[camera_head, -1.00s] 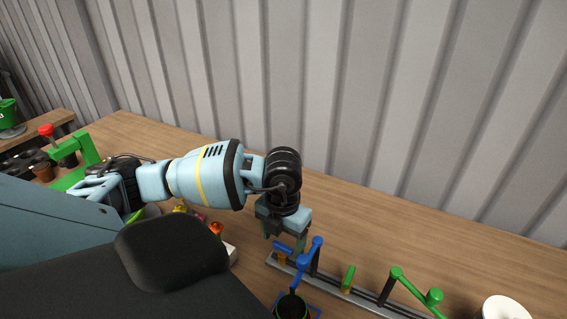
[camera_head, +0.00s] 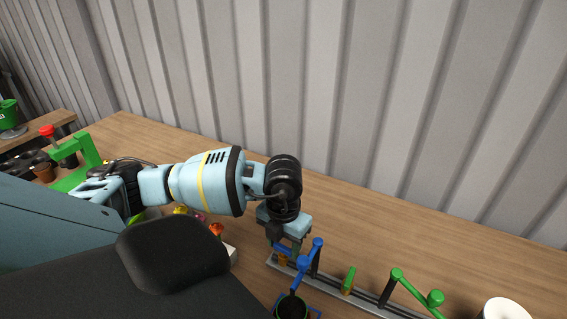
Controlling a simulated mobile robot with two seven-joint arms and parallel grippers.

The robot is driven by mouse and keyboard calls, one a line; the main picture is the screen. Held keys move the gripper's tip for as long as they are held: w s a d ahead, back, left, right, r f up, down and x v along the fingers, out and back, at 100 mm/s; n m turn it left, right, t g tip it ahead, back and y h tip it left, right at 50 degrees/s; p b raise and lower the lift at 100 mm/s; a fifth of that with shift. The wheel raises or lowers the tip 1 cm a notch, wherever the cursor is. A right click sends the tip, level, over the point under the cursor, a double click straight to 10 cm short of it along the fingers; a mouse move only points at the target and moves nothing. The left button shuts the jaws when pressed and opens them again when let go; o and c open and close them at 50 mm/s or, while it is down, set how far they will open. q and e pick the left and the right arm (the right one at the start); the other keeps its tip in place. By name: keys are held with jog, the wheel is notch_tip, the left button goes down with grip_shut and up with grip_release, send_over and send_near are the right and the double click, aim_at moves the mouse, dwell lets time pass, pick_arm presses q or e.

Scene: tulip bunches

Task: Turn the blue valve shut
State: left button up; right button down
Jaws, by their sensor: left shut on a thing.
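The blue valve (camera_head: 283,258) sits on the left end of the grey rail, with a brass-coloured body. Its blue handle is mostly hidden by my left gripper (camera_head: 286,245), which points down from above and is shut on it. The handle's exact angle cannot be told. A blue spout (camera_head: 309,257) rises just right of the valve and bends over a dark pot (camera_head: 292,307) at the bottom edge. My right gripper is not in view.
Along the grey rail (camera_head: 361,299) stand a green-handled valve (camera_head: 349,279) and a green spout (camera_head: 411,284). A white round container (camera_head: 504,309) is at bottom right. Small flowers (camera_head: 216,229) lie left of the gripper. The wooden table (camera_head: 400,245) is clear behind the rail.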

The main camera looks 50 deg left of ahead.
pick_arm(q)
jog(key=shift+m, duration=0.3)
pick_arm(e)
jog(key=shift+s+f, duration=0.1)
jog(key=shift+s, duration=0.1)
pick_arm(q)
jog(key=m+b, duration=0.1)
jog(key=m, duration=0.2)
jog(key=shift+m, duration=0.4)
jog(key=m+b, duration=0.1)
jog(key=m, duration=0.2)
jog(key=shift+f, duration=0.1)
jog(key=shift+m+b, duration=0.35)
jog(key=shift+m, duration=0.85)
jog(key=m+b, duration=0.2)
jog(key=m, duration=0.2)
jog(key=shift+m, duration=0.4)
jog(key=shift+m+b, duration=0.3)
jog(key=shift+m, duration=0.5)
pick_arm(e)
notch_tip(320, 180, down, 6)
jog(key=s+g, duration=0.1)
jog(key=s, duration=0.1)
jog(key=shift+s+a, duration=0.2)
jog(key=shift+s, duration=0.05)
pick_arm(q)
jog(key=shift+w, duration=0.1)
jog(key=o, duration=1)
